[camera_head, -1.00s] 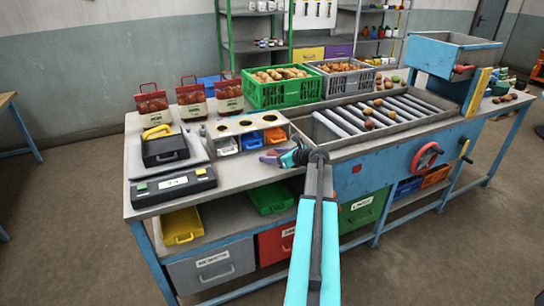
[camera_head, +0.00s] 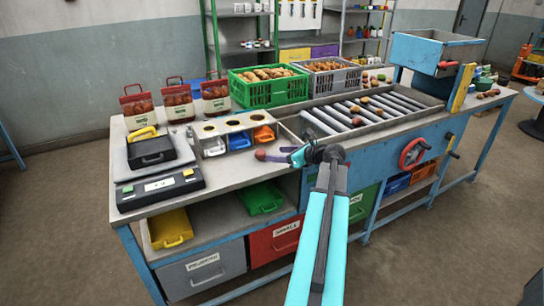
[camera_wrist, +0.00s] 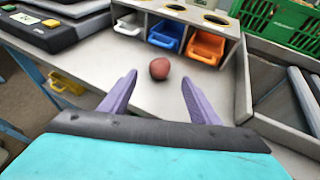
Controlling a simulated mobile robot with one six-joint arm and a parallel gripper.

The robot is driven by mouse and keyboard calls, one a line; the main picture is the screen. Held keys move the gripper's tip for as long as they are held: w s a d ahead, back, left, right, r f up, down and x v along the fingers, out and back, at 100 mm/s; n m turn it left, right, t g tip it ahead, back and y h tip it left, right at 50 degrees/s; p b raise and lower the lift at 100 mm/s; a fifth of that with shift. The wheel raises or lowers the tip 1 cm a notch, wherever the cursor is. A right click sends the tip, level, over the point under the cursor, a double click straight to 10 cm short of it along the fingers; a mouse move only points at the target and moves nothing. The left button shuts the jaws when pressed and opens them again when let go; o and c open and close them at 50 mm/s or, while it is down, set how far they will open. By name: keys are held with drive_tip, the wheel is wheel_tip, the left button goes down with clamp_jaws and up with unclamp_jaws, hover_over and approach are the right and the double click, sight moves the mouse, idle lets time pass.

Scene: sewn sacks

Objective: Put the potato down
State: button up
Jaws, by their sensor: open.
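A reddish-brown potato (camera_wrist: 159,69) rests on the grey bench top (camera_wrist: 150,98), in front of the sizing box (camera_wrist: 192,20). My gripper (camera_wrist: 158,82) is open, with its purple fingers apart. In the wrist view the potato lies just beyond the fingertips, in line with the gap and apart from both fingers. In the head view the potato (camera_head: 260,155) shows at the tip of my gripper (camera_head: 270,157), left of the roller table. Its underside is too small to see clearly there.
The sizing box (camera_head: 231,123) has round holes over white, blue and orange bins. A scale (camera_head: 160,188) stands to the left. The roller table (camera_head: 370,108) is to the right. A green crate of potatoes (camera_head: 267,92) stands behind. Bare bench lies around the potato.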

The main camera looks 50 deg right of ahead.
drive_tip(key=shift+s+r, duration=0.2)
drive_tip(key=shift+s, duration=0.35)
drive_tip(key=shift+o, duration=0.4)
